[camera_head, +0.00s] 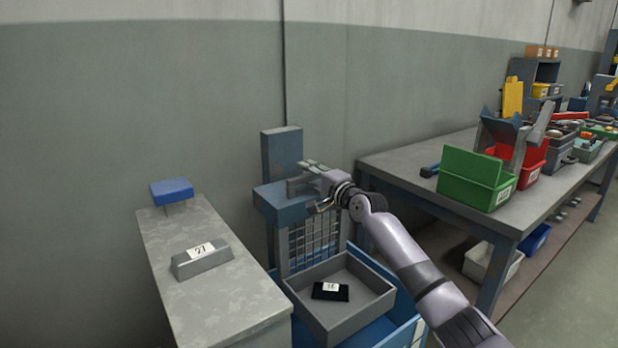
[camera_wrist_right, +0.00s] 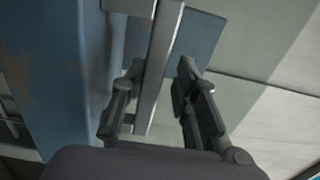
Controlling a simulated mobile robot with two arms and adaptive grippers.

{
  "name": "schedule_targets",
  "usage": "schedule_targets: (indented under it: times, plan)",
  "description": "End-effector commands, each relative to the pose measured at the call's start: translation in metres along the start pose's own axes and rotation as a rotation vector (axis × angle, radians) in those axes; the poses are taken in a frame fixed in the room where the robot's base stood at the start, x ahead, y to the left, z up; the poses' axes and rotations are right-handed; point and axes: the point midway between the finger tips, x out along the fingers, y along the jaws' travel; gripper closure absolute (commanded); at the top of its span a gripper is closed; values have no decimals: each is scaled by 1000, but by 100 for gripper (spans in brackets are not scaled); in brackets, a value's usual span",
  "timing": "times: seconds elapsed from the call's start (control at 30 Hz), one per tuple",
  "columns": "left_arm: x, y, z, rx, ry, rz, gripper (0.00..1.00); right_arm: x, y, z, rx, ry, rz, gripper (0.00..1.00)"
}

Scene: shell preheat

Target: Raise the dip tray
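A grey square tray (camera_head: 374,309), which looks like the dip tray, sits low in a blue bin (camera_head: 405,333) in the head view. A black block with a white label (camera_head: 330,291) lies in it. Above and behind stands a blue post (camera_head: 282,153) with a blue head (camera_head: 281,212) and a wire grid (camera_head: 315,240). My right gripper (camera_head: 316,189) is at the grey bar beside this head. In the right wrist view its fingers (camera_wrist_right: 158,88) are apart, with a light grey bar (camera_wrist_right: 160,60) between them. A gap shows at the right finger. My left gripper is out of view.
A grey cabinet (camera_head: 190,240) at the left carries a labelled grey block (camera_head: 202,260) and a blue-topped piece (camera_head: 172,190). A workbench (camera_head: 405,165) at the right holds a green bin (camera_head: 474,181) and a red bin (camera_head: 525,165). The wall is close behind the post.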

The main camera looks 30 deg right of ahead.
Motion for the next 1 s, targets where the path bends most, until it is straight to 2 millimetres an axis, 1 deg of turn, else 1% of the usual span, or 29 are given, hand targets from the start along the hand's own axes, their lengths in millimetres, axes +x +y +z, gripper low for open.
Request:
schedule_targets:
  times: [0.03, 0.1, 0.37, 0.53, 0.67, 1.0]
  plan:
    - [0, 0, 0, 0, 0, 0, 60, 0, -2, 0, -1, 0, -2, 69]
    - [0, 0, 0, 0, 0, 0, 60, 0, 0, 0, -1, 0, 0, 65]
    - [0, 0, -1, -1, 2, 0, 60, 0, 3, 1, -1, -1, 7, 65]
    - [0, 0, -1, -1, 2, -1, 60, -8, 6, 1, 0, -3, 9, 65]
    - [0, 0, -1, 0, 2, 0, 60, -24, 6, 1, -1, -3, 9, 65]
    - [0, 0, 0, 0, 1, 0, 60, -86, 4, 0, -2, -2, 6, 65]
